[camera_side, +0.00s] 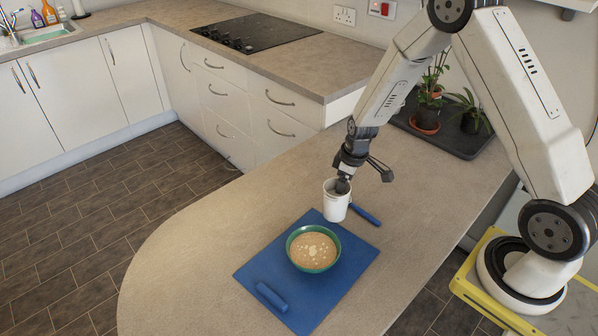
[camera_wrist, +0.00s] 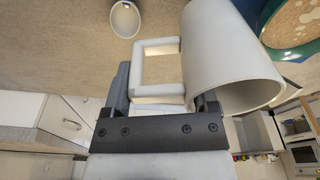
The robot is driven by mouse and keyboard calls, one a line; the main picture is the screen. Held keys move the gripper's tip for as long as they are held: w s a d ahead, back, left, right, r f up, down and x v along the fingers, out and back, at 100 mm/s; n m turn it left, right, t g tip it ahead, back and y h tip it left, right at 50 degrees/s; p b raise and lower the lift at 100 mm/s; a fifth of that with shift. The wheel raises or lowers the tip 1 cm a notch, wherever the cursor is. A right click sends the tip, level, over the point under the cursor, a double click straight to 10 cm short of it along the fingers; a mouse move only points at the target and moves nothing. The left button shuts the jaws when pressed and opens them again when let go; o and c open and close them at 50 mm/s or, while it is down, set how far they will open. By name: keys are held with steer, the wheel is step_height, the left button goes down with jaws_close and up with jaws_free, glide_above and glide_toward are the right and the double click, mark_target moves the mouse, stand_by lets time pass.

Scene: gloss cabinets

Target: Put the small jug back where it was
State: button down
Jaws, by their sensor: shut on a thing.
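The small white jug (camera_side: 336,203) is held by my gripper (camera_side: 343,184) near the far corner of the blue mat (camera_side: 335,287). It looks roughly upright in the side view; I cannot tell whether its base touches anything. In the wrist view my gripper (camera_wrist: 163,102) is shut on the jug (camera_wrist: 225,55), with the square handle (camera_wrist: 150,50) between the fingers. The jug's open mouth faces lower right there. A green bowl (camera_side: 290,254) of oatmeal-like food stands on the mat, nearer the side camera than the jug, and shows partly in the wrist view (camera_wrist: 264,22).
A blue roll-shaped item (camera_side: 271,297) lies on the mat's near left part. A blue handle (camera_side: 364,214) lies beside the jug. Potted plants (camera_side: 428,105) stand on a dark tray (camera_side: 455,140) behind. A small pale oval item (camera_wrist: 125,18) is unclear. Counter left of the mat is clear.

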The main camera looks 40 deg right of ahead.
step_height(320, 180, up, 9)
steer(key=a+m, duration=0.1)
steer(key=m, duration=0.3)
steer(key=shift+w+a+f+h, duration=0.15)
steer(key=shift+w+a+h, duration=0.15)
steer(key=shift+w, duration=0.1)
steer(key=w+d+f, duration=0.1)
steer(key=w+f, duration=0.8)
steer(key=w, duration=0.4)
steer(key=shift+w+d+f, duration=0.15)
steer(key=shift+w+d, duration=0.05)
steer(key=shift+d, duration=0.1)
steer(key=shift+w+f, duration=0.15)
steer(key=shift+f, duration=0.8)
steer(key=shift+w+f, duration=0.15)
steer(key=shift+f, duration=0.75)
steer(key=shift+f, duration=0.15)
